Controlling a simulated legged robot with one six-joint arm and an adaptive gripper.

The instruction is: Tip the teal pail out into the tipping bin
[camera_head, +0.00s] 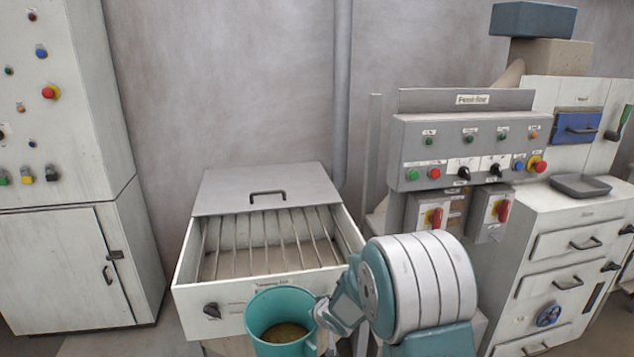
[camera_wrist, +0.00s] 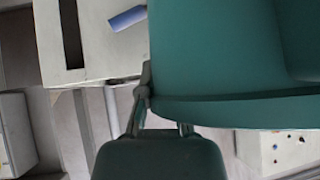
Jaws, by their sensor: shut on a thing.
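The teal pail (camera_head: 281,311) is in front of the tipping bin in the head view, upright, with brownish pellets (camera_head: 285,333) inside. My gripper (camera_head: 324,312) is shut on the pail at its right side. In the wrist view the pail (camera_wrist: 215,50) fills the upper right, with my gripper (camera_wrist: 142,95) at its edge. The tipping bin (camera_head: 200,297) is a pale box with its grey lid raised at the back and bars across its open top. The pail overlaps the bin's front panel in the picture; its lower part is cut off by the frame edge.
A grey control panel (camera_head: 455,150) with buttons and red switches stands right of the bin. A white drawer cabinet (camera_head: 560,225) with a grey tray (camera_head: 580,186) is further right. A tall white cabinet (camera_head: 60,240) stands left. A vertical pipe (camera_head: 342,90) runs behind the bin.

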